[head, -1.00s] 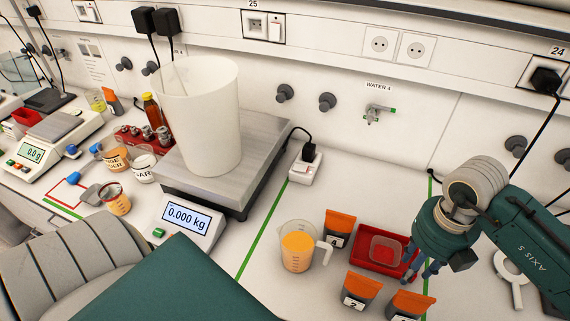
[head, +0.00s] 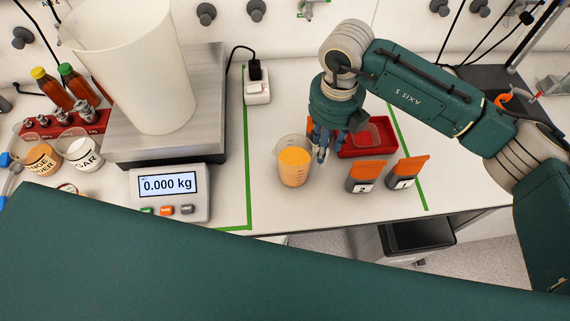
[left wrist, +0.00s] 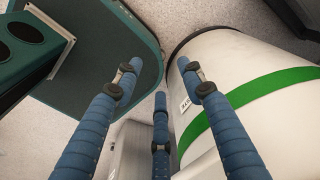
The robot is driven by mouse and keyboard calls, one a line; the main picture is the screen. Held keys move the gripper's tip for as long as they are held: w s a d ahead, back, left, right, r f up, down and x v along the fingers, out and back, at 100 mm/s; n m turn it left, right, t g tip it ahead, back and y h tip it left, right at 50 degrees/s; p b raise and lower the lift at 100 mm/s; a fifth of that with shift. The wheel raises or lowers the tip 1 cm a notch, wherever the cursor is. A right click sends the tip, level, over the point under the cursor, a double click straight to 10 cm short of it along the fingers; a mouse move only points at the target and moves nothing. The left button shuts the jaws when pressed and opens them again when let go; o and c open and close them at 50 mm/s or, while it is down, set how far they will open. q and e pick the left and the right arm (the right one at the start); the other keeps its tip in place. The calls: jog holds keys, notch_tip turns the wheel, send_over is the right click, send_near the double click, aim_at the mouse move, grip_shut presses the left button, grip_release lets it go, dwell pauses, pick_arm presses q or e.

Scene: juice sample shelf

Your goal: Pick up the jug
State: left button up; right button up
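The jug (head: 293,168) is a clear measuring jug with orange juice in it. It stands upright on the white bench, right of the scale. My right gripper (head: 322,150) has blue fingers pointing down close to the jug's right side, where the handle is hidden behind them. I cannot tell whether the fingers touch the jug or how far they are closed. My left gripper (left wrist: 160,82) shows in the left wrist view with its blue fingers spread and nothing between them.
A scale (head: 168,184) reading 0.000 kg carries a large white beaker (head: 135,75). Right of the jug are a red tray (head: 375,150) and orange-topped pouches (head: 362,177). A white drum with a green band (left wrist: 245,105) is close to my left gripper.

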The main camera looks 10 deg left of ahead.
jog(key=b, duration=0.2)
send_over(321, 167)
jog(key=f, duration=0.4)
jog(key=shift+w+d+f, duration=0.3)
jog(key=shift+a+f, duration=0.1)
jog(key=shift+f, duration=0.35)
notch_tip(321, 167, down, 4)
jog(key=shift+a+r+b, duration=0.1)
jog(key=shift+r+b, duration=0.05)
jog(key=shift+b, duration=0.65)
jog(key=shift+w+f, duration=0.15)
jog(key=shift+f, duration=0.3)
jog(key=shift+r, duration=0.1)
grip_shut()
pick_arm(q)
jog(key=f, duration=0.4)
jog(key=shift+w+d, duration=0.2)
jog(key=shift+d, duration=0.15)
